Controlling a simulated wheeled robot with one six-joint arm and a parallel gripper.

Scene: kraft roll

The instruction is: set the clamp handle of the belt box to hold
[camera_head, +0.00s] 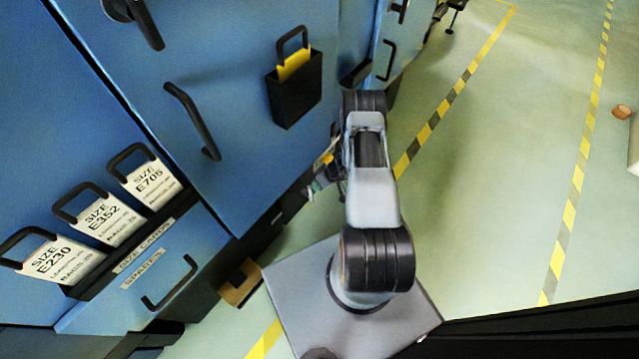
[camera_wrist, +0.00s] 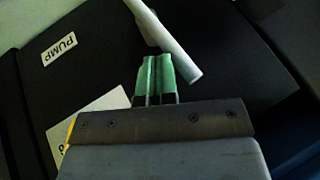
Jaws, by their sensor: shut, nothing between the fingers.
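In the wrist view my gripper (camera_wrist: 156,62) is shut and empty, its two green fingertips pressed together. A pale grey rod-like handle (camera_wrist: 168,42) slants down to the right just beyond the tips. I cannot tell whether the tips touch it, or whether it is the clamp handle. Behind it is a dark box or panel (camera_wrist: 95,75) with a white label reading PUMP (camera_wrist: 60,49). No label naming the belt box or a hold position is readable. In the head view my gripper (camera_head: 313,189) is low beside the blue cabinet, partly hidden by my arm.
Blue cabinets (camera_head: 235,100) with black handles fill the left. A black pocket (camera_head: 296,90) holds a yellow item. Size cards stand in a rack (camera_head: 125,255) above a drawer (camera_head: 150,285). A brown box (camera_head: 240,283) is on the floor. Open floor (camera_head: 500,170) lies right.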

